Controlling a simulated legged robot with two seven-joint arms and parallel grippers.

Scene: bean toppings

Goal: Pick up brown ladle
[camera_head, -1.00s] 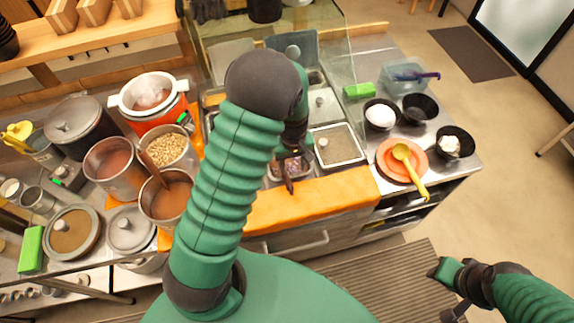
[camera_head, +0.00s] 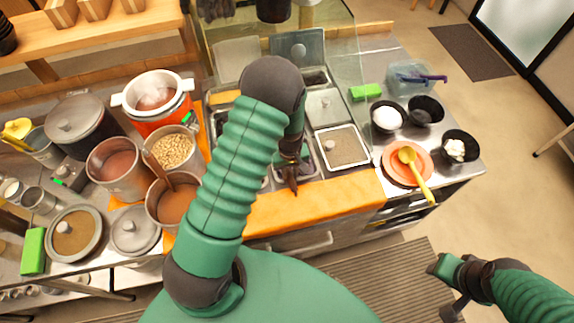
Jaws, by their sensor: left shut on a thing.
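My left gripper (camera_head: 290,158) is over the metal topping bins at the middle of the counter. It is shut on a brown ladle (camera_head: 292,184), whose dark handle end points toward the orange front board. The ladle's bowl is hidden by my arm and the bin. Another brown handle (camera_head: 158,168) leans in the pot of brown soup (camera_head: 178,203) on the left. My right gripper (camera_head: 447,285) is low at the right, away from the counter, and its jaws are too small and dark to read.
Several pots stand on the left, with an orange cooker (camera_head: 160,115) behind them. An orange board (camera_head: 330,198) edges the bins. Black bowls, an orange plate (camera_head: 390,176) with a yellow spoon (camera_head: 412,168) and a green block (camera_head: 364,92) are at the right. A clear glass guard rises behind.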

